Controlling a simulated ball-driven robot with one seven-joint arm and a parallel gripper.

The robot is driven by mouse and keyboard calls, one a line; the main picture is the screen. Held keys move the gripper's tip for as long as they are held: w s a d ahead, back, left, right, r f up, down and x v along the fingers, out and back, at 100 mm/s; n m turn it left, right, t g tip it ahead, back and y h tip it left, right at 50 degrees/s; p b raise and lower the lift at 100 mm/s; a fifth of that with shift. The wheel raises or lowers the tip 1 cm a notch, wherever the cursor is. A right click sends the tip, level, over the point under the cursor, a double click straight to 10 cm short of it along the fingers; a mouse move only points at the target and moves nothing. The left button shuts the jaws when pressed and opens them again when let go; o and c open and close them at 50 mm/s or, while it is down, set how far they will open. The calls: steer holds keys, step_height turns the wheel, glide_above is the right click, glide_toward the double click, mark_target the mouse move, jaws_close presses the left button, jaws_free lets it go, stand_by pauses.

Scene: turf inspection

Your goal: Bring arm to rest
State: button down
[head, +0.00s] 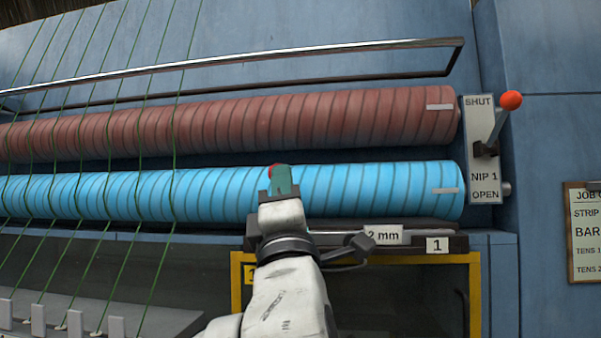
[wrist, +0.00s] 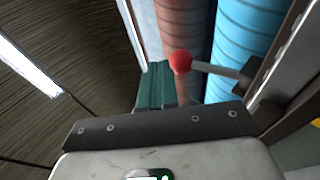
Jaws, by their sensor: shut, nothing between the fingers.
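My arm reaches up from the bottom of the head view.
A red-brown roller (head: 300,118) lies above the blue roller (head: 370,187). A metal bar (head: 250,57) runs above both. At right, a lever with an orange-red knob (head: 511,100) points up towards SHUT on its plate (head: 484,180). Green strands cross the rollers at left.

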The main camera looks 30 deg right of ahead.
steer(key=b+v, duration=0.2)
steer(key=v, duration=0.6)
steer(key=shift+s, duration=0.35)
